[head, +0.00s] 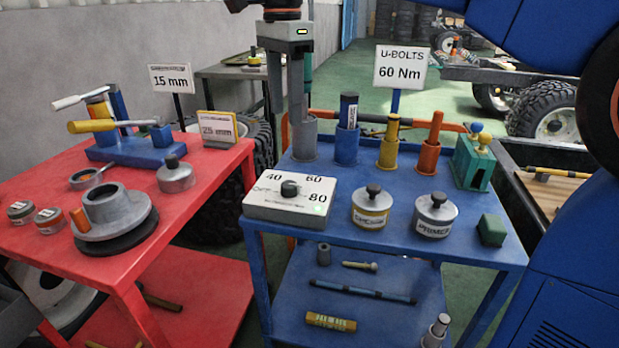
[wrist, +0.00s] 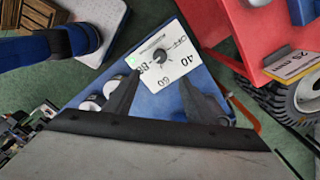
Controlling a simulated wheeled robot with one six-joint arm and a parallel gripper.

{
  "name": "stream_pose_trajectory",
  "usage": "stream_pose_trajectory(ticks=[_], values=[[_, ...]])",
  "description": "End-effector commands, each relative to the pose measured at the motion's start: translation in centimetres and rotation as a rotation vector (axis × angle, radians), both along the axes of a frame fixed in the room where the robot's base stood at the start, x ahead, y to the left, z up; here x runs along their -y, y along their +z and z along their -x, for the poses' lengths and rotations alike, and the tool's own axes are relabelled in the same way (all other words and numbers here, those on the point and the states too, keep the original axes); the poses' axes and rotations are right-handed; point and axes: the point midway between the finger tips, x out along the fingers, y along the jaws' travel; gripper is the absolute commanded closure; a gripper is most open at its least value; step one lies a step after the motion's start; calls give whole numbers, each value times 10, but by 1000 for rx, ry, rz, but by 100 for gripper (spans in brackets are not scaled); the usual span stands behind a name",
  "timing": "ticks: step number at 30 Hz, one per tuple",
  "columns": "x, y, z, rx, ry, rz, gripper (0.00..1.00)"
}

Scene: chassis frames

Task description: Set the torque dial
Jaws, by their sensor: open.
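The torque dial is a black knob (head: 289,188) on a white box (head: 262,212) at the near left of the blue cart's top. Its face reads OFF, 40, 60 and 80, with a small green light near 80. The knob's pointer is too small to read surely. The knob (wrist: 160,56) also shows in the wrist view, beyond my fingertips. A sign (head: 400,67) reads "U-BOLTS 60 Nm".
Upright tools in coloured sockets, including a blue one (head: 347,145), stand behind the dial box. Two lidded tins, one yellow-banded (head: 371,210), and a green block (head: 491,230) sit to its right. A red cart (head: 205,190) with parts stands to the left.

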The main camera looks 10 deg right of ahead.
Motion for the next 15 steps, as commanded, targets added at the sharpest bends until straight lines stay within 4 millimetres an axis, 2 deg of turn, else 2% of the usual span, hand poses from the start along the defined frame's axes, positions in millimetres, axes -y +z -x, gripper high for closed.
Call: stream_pose_trajectory(ticks=[5,15], values=[[-3,-7,0,-4,-11,3,50],[-2,-61,0,-4,-9,3,50]])
